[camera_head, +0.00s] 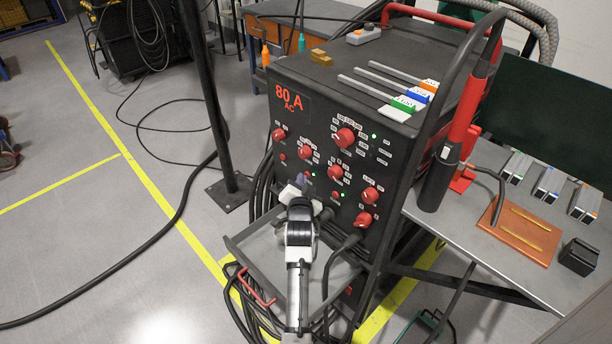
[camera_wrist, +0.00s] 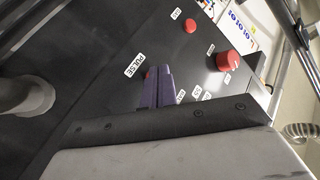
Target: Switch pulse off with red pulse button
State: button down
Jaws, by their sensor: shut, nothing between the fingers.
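The black welding machine (camera_head: 325,112) has red knobs and small red buttons on its front panel. In the wrist view a white PULSE label (camera_wrist: 134,65) sits beside a small red button (camera_wrist: 149,73), which my purple fingertips mostly cover. My gripper (camera_wrist: 158,72) is shut and empty, its two fingers side by side. Its tips are at or very near that button; I cannot tell whether they touch it. In the head view my gripper (camera_head: 298,181) is in front of the lower left panel and hides that button.
Red knobs (camera_head: 305,152) stick out around my gripper, and a larger one (camera_wrist: 228,61) shows in the wrist view. A grey tray (camera_head: 250,243) juts out below the panel. Black cables hang near the tray. A side table (camera_head: 465,232) stands to the right.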

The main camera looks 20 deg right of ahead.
dwell(0.4)
jog(key=shift+s+a, duration=0.2)
jog(key=shift+a, duration=0.2)
jog(key=s+a, duration=0.2)
jog(key=a, duration=0.3)
jog(key=shift+a+p, duration=0.35)
jog(key=shift+p, duration=0.1)
